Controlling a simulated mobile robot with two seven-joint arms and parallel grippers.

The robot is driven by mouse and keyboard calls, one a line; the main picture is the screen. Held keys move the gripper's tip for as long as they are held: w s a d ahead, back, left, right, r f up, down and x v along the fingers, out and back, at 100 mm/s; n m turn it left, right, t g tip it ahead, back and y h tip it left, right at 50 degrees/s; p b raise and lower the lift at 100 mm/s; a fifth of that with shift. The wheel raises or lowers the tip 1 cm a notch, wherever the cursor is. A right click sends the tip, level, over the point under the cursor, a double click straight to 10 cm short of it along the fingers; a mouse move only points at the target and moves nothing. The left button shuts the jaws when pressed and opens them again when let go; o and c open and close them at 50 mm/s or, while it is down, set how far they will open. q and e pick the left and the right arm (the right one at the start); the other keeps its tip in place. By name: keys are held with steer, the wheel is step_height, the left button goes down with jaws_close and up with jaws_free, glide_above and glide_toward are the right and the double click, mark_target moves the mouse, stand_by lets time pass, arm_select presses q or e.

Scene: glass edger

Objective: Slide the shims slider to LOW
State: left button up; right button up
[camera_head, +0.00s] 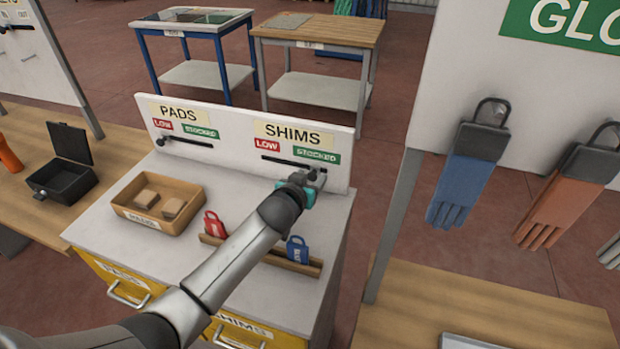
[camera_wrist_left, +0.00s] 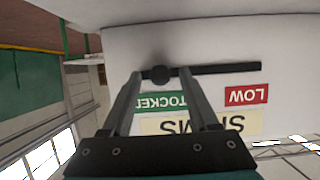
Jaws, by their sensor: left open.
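The shims slider is a dark knob (camera_wrist_left: 159,74) on a black horizontal track (camera_wrist_left: 228,69) in the white back panel. In the left wrist view, which is upside down, the knob is at the STOCKED end of the track, away from the red LOW label (camera_wrist_left: 246,94). My left gripper (camera_head: 313,175) is at the panel under the green STOCKED label (camera_head: 317,156) and hides the knob in the head view. Its fingers are open, one on each side of the knob; whether they touch it I cannot tell. My right gripper is out of view.
The pads slider (camera_head: 161,141) is at the LOW end of its track. Gloves (camera_head: 465,180) hang at right.

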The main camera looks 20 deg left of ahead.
arm_select(q)
steer(key=shift+c, duration=0.2)
jaws_close()
stand_by(0.4)
stand_by(0.9)
steer(key=shift+a, duration=0.1)
